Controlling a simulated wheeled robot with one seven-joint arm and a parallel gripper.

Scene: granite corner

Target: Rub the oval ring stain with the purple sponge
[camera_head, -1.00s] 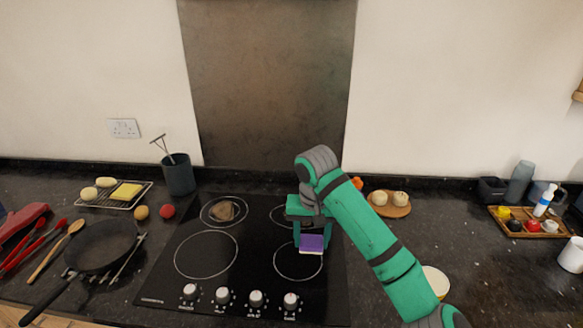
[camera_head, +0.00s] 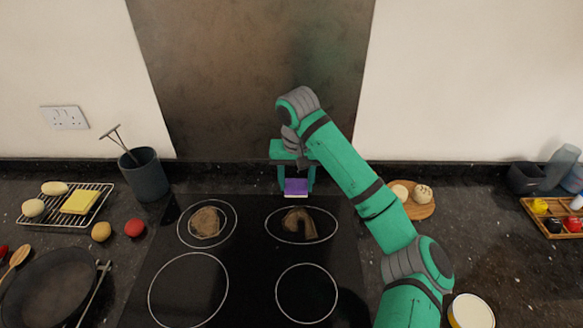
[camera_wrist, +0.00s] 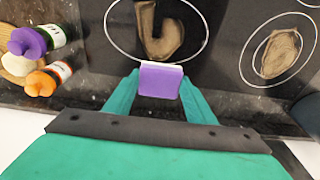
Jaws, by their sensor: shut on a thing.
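My gripper (camera_head: 296,190) is shut on the purple sponge (camera_head: 296,187), which has a pale layer along one edge. In the wrist view the sponge (camera_wrist: 160,81) sits between both fingers. It is near the hob's back edge, beside the back-right burner ring; its height above the surface is unclear. Two brown stains lie on the black hob (camera_head: 250,262). A rounded, oval stain (camera_head: 207,222) is on the back-left burner and also shows in the wrist view (camera_wrist: 281,53). A hook-shaped stain (camera_head: 305,224) is on the back-right burner, closest to the sponge (camera_wrist: 160,30).
A dark utensil pot (camera_head: 145,175), a cooling rack (camera_head: 72,205) and a pan (camera_head: 45,287) stand left of the hob. A round board (camera_head: 420,210) is at the right. Small bottles (camera_wrist: 42,39) show in the wrist view. The front burners are clear.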

